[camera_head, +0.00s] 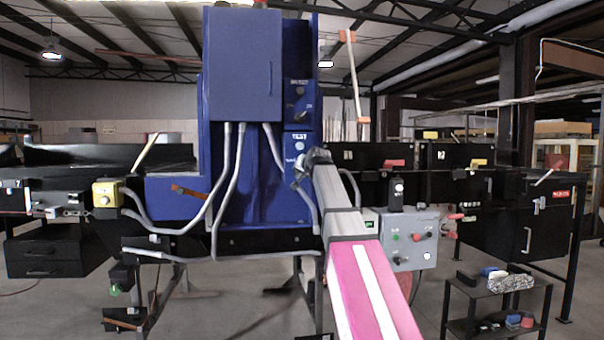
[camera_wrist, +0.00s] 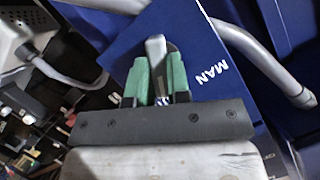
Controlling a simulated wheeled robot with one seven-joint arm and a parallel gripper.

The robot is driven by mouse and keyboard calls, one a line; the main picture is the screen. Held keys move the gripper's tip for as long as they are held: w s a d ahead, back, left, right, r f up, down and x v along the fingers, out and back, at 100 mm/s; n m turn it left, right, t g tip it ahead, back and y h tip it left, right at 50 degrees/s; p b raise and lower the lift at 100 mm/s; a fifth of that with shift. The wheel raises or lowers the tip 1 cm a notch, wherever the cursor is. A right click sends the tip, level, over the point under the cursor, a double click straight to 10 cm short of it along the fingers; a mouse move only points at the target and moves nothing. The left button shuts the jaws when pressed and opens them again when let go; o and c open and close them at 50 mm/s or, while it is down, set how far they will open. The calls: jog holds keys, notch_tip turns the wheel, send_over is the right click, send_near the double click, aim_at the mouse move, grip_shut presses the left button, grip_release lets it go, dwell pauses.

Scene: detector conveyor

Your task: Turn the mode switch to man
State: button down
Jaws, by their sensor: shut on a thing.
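The mode switch is on the blue panel (camera_wrist: 205,45), and its grey lever (camera_wrist: 155,45) stands between my green finger pads in the wrist view. My gripper (camera_wrist: 158,75) is shut on this lever, one pad on each side. The white word MAN (camera_wrist: 212,68) is printed on the panel to the right of the lever. In the head view my gripper (camera_head: 300,174) is at the lower front of the blue cabinet (camera_head: 245,65), below the TEST label (camera_head: 299,136). There my gripper and arm hide the lever. The lever's exact setting cannot be told.
Grey conduits (camera_head: 230,180) run down the cabinet's front, and one (camera_wrist: 265,55) passes close to the right of MAN. A grey control box (camera_head: 405,240) with buttons stands right of my arm. A small black cart (camera_head: 497,292) is at the lower right.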

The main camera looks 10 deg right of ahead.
jog(key=shift+a+n+h, duration=0.2)
jog(key=shift+n+h, duration=1.55)
jog(key=shift+n, duration=0.75)
jog(key=shift+a+n+h, duration=0.2)
jog(key=shift+n+h, duration=1.55)
jog(key=shift+n, duration=0.75)
jog(key=shift+t, duration=0.3)
jog(key=c, duration=1.1)
grip_release()
jog(key=shift+s, duration=0.1)
jog(key=v, duration=1)
jog(key=shift+s+a, duration=0.2)
jog(key=shift+s, duration=0.05)
